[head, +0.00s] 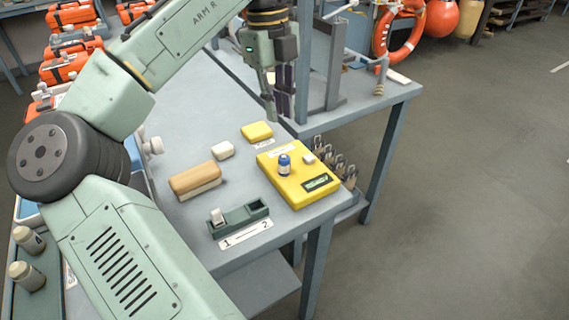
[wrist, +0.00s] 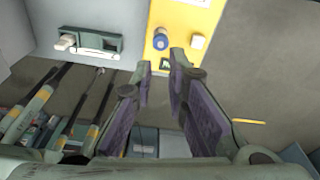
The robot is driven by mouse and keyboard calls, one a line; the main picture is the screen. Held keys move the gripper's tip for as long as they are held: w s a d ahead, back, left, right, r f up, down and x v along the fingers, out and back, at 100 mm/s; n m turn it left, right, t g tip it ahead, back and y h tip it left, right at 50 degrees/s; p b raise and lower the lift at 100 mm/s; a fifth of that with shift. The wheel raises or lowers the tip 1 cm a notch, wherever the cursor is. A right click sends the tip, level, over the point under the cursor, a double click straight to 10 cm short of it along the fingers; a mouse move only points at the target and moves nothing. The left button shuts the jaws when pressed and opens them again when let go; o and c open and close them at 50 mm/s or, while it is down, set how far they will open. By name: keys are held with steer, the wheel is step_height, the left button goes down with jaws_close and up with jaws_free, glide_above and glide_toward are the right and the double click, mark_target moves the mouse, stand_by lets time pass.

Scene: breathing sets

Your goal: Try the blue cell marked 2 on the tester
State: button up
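The yellow tester (head: 292,197) lies flat near the table's right edge. A blue cell with a pale band (head: 284,165) stands upright on it; it also shows in the wrist view (wrist: 160,41). I cannot read its marking. The tester has a small white block (head: 309,158) and a dark display with a greenish face (head: 318,183). The dark two-slot holder (head: 240,218) has a white cell (head: 217,217) in the slot by label 1; the slot by label 2 looks empty. My gripper (head: 277,117) is open and empty, apart from the cell, beyond the tester; its spread fingers fill the wrist view (wrist: 160,68).
A wood-backed brush or eraser (head: 195,180), a white block (head: 223,150) and a yellow block (head: 257,131) lie on the table. Several metal clips (head: 338,165) hang beside the tester's right edge. A metal frame (head: 325,60) stands at the back. Open floor lies right.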

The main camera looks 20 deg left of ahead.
jaws_close()
stand_by(0.9)
